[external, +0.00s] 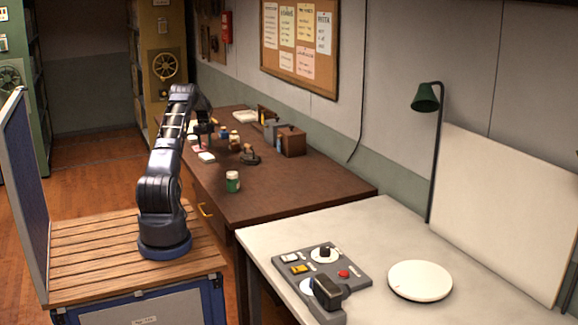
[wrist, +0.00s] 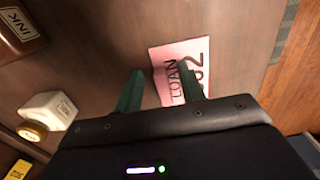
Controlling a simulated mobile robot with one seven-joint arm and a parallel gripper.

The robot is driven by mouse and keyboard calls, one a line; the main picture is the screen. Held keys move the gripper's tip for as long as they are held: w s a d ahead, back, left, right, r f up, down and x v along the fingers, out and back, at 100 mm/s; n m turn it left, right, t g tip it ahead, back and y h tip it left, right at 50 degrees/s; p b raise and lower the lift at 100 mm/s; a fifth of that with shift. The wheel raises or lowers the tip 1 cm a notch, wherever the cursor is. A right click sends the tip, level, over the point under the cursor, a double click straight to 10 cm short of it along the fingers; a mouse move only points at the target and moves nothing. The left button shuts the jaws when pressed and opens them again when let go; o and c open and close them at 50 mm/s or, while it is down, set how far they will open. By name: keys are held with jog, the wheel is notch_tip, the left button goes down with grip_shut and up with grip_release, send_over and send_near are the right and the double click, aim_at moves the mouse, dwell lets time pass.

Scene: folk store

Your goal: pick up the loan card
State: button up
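The loan card (wrist: 170,60) is pink with black lettering that reads LOAN and a number ending in 2. It lies flat on the brown wooden desk in the wrist view. My gripper (wrist: 160,70) is open, with its two green fingers apart and nothing seen between them but the desk and part of the card. The right finger overlaps the card in the picture and hides part of its lettering; the left finger is left of the card. I cannot tell the height of the fingertips above it. In the external view my arm reaches over the desk's far part, and the card is too small to make out surely.
In the wrist view a brown ink bottle (wrist: 20,30) and a white bottle with a gold cap (wrist: 50,108) stand left of the card. A green-labelled jar (external: 232,182) and a brown box (external: 291,141) stand on the desk (external: 290,190). The desk's front right is clear.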

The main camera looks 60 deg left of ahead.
grip_shut()
